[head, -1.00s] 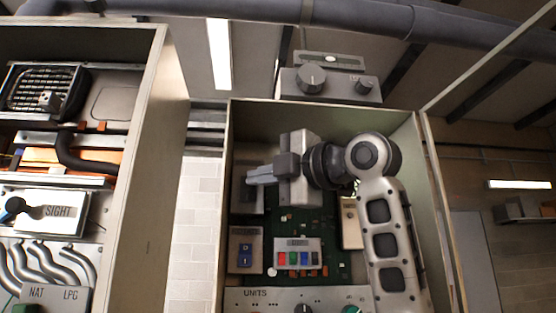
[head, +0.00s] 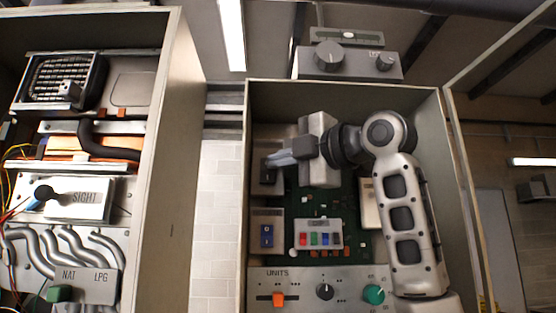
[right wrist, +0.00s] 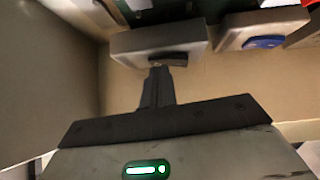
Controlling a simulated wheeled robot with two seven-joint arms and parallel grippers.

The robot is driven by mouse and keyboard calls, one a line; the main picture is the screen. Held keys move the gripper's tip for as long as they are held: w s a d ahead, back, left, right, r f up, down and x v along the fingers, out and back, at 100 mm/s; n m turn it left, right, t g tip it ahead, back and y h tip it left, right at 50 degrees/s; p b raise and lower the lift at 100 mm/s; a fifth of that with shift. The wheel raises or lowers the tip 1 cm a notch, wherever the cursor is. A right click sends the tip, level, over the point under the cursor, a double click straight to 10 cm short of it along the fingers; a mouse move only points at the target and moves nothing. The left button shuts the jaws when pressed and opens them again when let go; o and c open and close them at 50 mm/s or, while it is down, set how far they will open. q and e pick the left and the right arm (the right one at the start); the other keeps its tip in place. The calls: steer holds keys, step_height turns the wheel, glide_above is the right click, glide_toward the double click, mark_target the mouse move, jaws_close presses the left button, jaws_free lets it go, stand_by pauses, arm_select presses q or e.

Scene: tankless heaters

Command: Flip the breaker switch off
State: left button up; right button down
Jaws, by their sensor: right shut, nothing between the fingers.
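A grey switch box with a dark switch (head: 267,172) is mounted at the upper left inside the right open cabinet. In the right wrist view the same box shows its dark switch (right wrist: 168,60) on the near edge. My right gripper (head: 269,163) is shut and empty, its fingertips pointing left at this switch. In the right wrist view the fingertips (right wrist: 160,72) are right at the switch and look in contact; they partly cover it. I cannot tell the switch's position. Below it is a box with a blue rocker switch (head: 267,236). My left gripper is not in view.
My right arm reaches inside the cabinet, near its right wall (head: 455,200). Colored buttons (head: 319,238) and a UNITS panel (head: 345,277) with an orange slider sit lower. A second open cabinet (head: 180,150) stands left.

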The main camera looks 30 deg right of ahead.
arm_select(q)
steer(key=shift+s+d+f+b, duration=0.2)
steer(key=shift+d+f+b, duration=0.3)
steer(key=shift+b, duration=0.65)
arm_select(e)
steer(key=s+d+r, duration=0.1)
steer(key=s, duration=1.2)
steer(key=shift+r, duration=0.2)
